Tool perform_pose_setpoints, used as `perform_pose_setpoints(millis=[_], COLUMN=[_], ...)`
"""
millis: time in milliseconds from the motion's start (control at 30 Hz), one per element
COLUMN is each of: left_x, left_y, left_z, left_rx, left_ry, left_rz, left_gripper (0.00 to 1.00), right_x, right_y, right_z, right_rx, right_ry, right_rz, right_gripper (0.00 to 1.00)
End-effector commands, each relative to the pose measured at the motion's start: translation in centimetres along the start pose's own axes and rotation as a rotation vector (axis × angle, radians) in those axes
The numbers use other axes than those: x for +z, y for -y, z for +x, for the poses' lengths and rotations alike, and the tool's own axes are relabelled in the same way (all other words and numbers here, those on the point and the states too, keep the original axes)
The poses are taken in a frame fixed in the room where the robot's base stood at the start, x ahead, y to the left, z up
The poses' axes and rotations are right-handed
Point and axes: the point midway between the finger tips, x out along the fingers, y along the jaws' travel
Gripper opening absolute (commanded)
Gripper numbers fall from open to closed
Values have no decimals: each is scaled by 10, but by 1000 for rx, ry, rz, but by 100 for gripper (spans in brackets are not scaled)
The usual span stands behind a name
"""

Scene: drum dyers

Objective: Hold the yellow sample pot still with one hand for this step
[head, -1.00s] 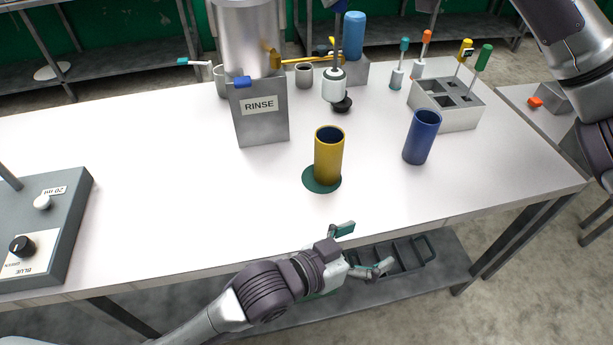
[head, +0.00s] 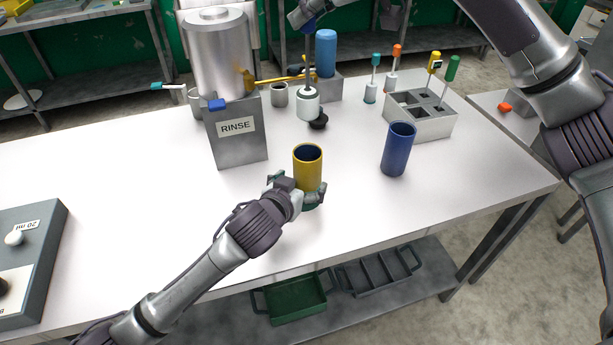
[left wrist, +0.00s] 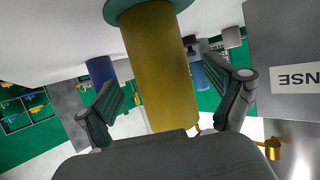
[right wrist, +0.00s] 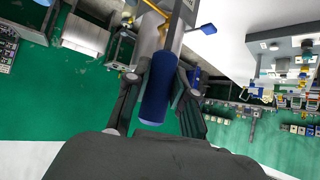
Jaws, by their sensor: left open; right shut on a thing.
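The yellow sample pot (head: 307,168) stands upright on a round green pad (head: 312,206) near the front of the white table. My left gripper (head: 296,190) is open, with its fingers on both sides of the pot. In the left wrist view the pot (left wrist: 160,70) stands between the fingers, with gaps visible at both sides. My right gripper (right wrist: 160,88) is shut on a blue handle (right wrist: 157,92). In the head view this handle (head: 309,27) tops a thin upright rod with a white cylindrical end (head: 308,104). The right gripper is mostly cut off by the top edge there.
A blue pot (head: 397,150) stands to the right. Behind it is a grey rack (head: 425,125) with coloured-handled tools. A grey RINSE box (head: 237,140) and a steel tank (head: 220,60) stand at the back left. A control box (head: 35,250) is far left. The table's left middle is clear.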

Motion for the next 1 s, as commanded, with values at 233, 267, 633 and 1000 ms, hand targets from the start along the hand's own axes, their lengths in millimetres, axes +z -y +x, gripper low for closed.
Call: perform_pose_setpoints(millis=[233,267,633,1000], left_x=[0,0,0,0], left_y=[0,-1,-1,0], left_z=[34,36,42,42], left_rx=[0,1,2,1], left_ry=[0,0,0,0], left_rz=[0,0,1,1], left_gripper=[93,93,93,38], right_x=[0,0,0,0], right_y=[0,0,0,0], right_z=[0,0,0,0], right_rx=[0,0,0,0], right_ry=[-1,-1,-1,-1], right_rz=[0,0,0,0], right_gripper=[0,0,0,0])
